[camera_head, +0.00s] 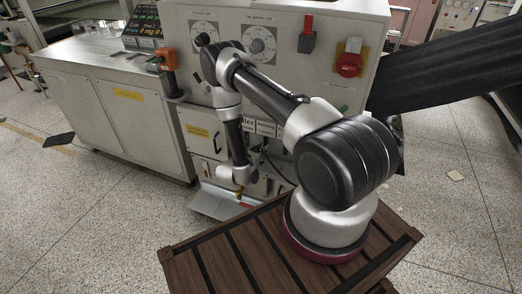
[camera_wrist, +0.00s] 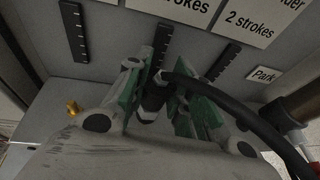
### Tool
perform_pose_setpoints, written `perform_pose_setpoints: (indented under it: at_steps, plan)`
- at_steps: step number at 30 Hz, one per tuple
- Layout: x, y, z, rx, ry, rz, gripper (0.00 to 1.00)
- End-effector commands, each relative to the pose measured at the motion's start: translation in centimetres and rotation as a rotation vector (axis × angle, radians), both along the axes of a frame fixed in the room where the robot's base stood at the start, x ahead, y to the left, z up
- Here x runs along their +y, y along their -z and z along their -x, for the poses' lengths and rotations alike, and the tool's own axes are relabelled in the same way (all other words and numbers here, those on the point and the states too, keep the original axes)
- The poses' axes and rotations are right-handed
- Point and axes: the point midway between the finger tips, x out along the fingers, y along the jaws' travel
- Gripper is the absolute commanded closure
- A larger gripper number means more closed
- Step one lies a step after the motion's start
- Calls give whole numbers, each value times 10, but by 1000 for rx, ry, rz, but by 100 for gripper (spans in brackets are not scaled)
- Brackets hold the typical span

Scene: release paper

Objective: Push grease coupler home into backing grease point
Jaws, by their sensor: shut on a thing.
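In the wrist view my gripper (camera_wrist: 158,88) has its green-padded fingers closed around the grease coupler (camera_wrist: 152,101), a dark and metallic fitting. A black hose (camera_wrist: 222,98) curves from the coupler to the lower right. The coupler points at the grey panel (camera_wrist: 112,62); its front end is partly hidden between the fingers, and I cannot tell whether it touches a grease point. A small brass fitting (camera_wrist: 72,107) shows on the left, apart from the coupler. I cannot make out which fitting is the backing point. In the head view the fingertips are not distinguishable beside the machine front.
Black slotted strips (camera_wrist: 73,31) stand on the panel below white labels (camera_wrist: 250,18) reading "strokes". A "Park" label (camera_wrist: 264,75) and a dark red-brown part (camera_wrist: 300,102) are at the right.

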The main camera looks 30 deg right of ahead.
Motion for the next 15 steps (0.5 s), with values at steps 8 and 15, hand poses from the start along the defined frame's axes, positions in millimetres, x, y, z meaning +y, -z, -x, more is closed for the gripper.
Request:
perform_pose_setpoints:
  at_steps: [8,15]
  plan:
    - [0,7,1,1,0,0,100]
    - [0,13,0,0,0,0,100]
